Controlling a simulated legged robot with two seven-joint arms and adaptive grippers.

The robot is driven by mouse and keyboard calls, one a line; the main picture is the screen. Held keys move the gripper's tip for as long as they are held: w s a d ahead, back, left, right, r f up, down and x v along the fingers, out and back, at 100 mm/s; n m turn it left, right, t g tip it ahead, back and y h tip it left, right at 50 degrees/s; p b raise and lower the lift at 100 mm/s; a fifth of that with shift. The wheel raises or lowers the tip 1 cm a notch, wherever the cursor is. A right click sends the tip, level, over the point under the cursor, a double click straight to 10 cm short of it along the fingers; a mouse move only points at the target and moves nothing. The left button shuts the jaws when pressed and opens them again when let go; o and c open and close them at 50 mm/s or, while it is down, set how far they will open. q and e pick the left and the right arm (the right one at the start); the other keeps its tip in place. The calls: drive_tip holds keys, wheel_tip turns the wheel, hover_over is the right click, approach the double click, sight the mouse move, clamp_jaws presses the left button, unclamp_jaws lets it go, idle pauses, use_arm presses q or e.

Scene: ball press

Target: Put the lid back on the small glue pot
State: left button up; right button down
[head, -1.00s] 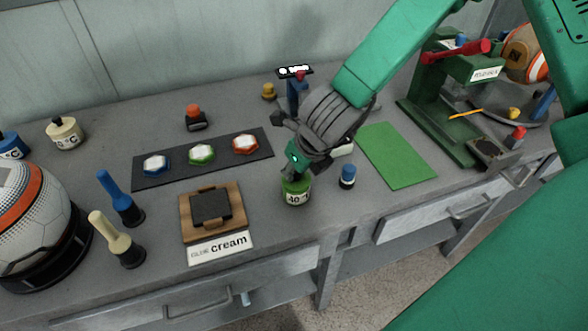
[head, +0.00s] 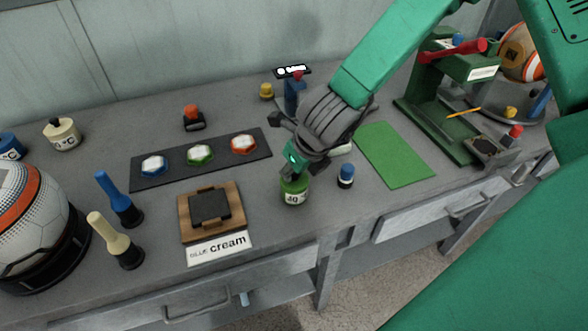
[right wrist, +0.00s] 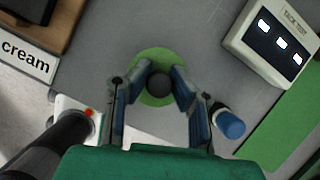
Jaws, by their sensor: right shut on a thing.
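The small glue pot (head: 295,198) is green with a pale label and stands upright on the bench in the head view. My right gripper (head: 293,170) is directly above it, pointing down. In the right wrist view, its fingers (right wrist: 159,88) are shut on the dark round knob of the lid (right wrist: 158,80). A green disc (right wrist: 152,62) shows around and under the knob. The fingers hide the lid in the head view, so I cannot tell whether it is fully seated. My left gripper is not in view.
A blue-capped piece (head: 346,176) stands close to the pot's right. A wooden block with a dark pad (head: 211,207) and a "cream" card (head: 218,247) lie to its left. A tester box (right wrist: 275,38) and a green mat (head: 395,155) are nearby. Bench in front is clear.

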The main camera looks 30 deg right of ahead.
drive_tip(key=c, duration=0.9)
unclamp_jaws()
drive_tip(key=shift+r+p, duration=3.2)
drive_tip(key=shift+r, duration=0.3)
clamp_jaws()
drive_tip(key=shift+f, duration=0.15)
